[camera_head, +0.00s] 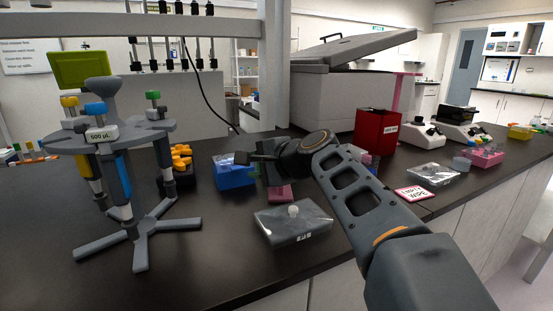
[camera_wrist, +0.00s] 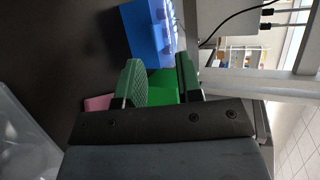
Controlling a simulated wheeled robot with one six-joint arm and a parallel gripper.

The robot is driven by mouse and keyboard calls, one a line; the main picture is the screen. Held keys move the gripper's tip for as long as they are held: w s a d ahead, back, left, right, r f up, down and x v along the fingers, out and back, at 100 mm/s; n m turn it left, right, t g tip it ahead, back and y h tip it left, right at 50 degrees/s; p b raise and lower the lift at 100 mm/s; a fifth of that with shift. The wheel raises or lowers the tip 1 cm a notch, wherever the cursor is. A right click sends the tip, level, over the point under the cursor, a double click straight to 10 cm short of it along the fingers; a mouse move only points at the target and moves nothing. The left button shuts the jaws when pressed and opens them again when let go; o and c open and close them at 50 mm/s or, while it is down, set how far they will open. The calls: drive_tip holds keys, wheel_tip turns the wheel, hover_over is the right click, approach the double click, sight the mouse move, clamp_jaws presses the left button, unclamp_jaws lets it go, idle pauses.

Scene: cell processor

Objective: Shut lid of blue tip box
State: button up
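The blue tip box (camera_head: 235,173) stands on the dark bench left of my gripper (camera_head: 252,160) in the head view. In the wrist view the blue box (camera_wrist: 142,35) lies just beyond my fingertips, apart from them. A clear part with bluish shapes shows along its right side there; I cannot tell the lid's exact angle. My gripper (camera_wrist: 158,68) has its two green-grey fingers spread apart. A bright green object (camera_wrist: 163,87) shows in the gap between them; it looks to be behind the fingers, not gripped. My wrist hides part of the area right of the box.
A grey pipette stand (camera_head: 130,205) is at the left, with an orange-topped rack (camera_head: 180,160) beside the blue box. A clear-lidded box (camera_head: 293,224) sits in front of my gripper. A pink box (camera_head: 280,193) is under my wrist. A red box (camera_head: 375,133) stands behind at right.

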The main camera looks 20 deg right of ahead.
drive_tip(key=p+v, duration=0.1)
drive_tip(key=v, duration=0.7)
drive_tip(key=shift+s, duration=0.15)
